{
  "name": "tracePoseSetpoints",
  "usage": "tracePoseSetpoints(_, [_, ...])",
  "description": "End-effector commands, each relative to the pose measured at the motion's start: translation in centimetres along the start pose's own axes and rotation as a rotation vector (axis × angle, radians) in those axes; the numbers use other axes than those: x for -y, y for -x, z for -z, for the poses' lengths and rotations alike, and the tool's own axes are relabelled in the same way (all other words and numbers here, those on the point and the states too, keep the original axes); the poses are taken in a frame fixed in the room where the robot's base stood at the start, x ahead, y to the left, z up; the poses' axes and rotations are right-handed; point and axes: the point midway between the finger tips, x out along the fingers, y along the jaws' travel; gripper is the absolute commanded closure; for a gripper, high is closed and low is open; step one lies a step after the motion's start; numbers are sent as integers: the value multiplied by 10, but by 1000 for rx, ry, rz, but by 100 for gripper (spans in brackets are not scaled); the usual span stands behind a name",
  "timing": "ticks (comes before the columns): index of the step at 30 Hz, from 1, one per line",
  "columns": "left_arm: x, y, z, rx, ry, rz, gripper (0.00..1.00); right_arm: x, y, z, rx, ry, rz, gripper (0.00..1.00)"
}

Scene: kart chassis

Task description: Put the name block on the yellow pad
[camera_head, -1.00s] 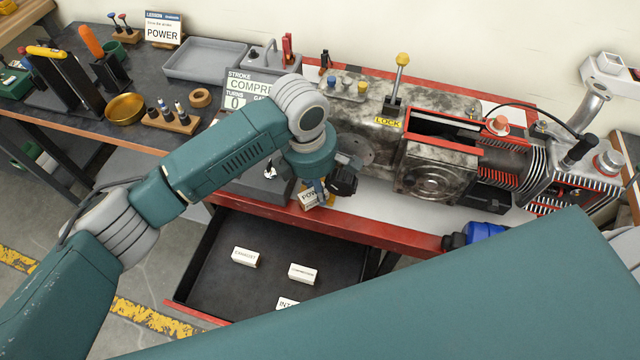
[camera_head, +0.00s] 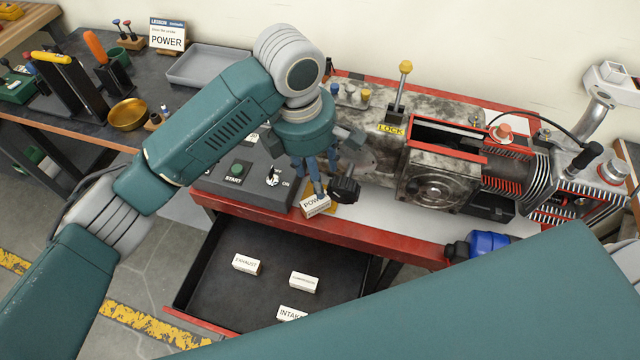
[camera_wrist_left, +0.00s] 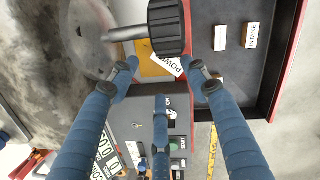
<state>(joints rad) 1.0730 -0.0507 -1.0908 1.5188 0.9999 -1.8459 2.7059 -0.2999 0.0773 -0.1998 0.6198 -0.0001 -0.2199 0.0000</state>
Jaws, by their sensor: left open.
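The name block (camera_head: 315,205) is a small white block lettered POWER at the front edge of the red bench, beside the black knob. The yellow pad (camera_head: 340,209) shows just right of it, partly covered. In the left wrist view the block (camera_wrist_left: 166,65) appears tilted over the edge of the pad (camera_wrist_left: 150,69); I cannot tell whether it lies fully on it. My left gripper (camera_head: 318,190) is open above the block. Its fingers (camera_wrist_left: 160,72) are spread either side of the block in the wrist view, with clear space seen between them. My right gripper is not in view.
A black knob (camera_head: 346,184) stands close to the fingers. The grey START box (camera_head: 240,183) is to the left. The open drawer (camera_head: 215,290) below holds several white label blocks. The stained engine housing (camera_head: 437,170) and yellow-topped lever (camera_head: 404,68) stand to the right.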

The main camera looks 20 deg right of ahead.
Motion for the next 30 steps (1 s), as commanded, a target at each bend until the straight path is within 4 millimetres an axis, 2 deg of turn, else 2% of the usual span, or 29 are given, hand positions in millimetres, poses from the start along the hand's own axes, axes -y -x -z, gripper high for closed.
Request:
tracePoseSetpoints(3, [0, 17, 0, 0, 0, -2, 53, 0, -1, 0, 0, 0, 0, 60])
tracePoseSetpoints(9, [0, 28, 0, -1, 0, 0, 53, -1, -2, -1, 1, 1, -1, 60])
tracePoseSetpoints(30, [0, 28, 0, -1, 0, 1, 53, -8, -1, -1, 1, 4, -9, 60])
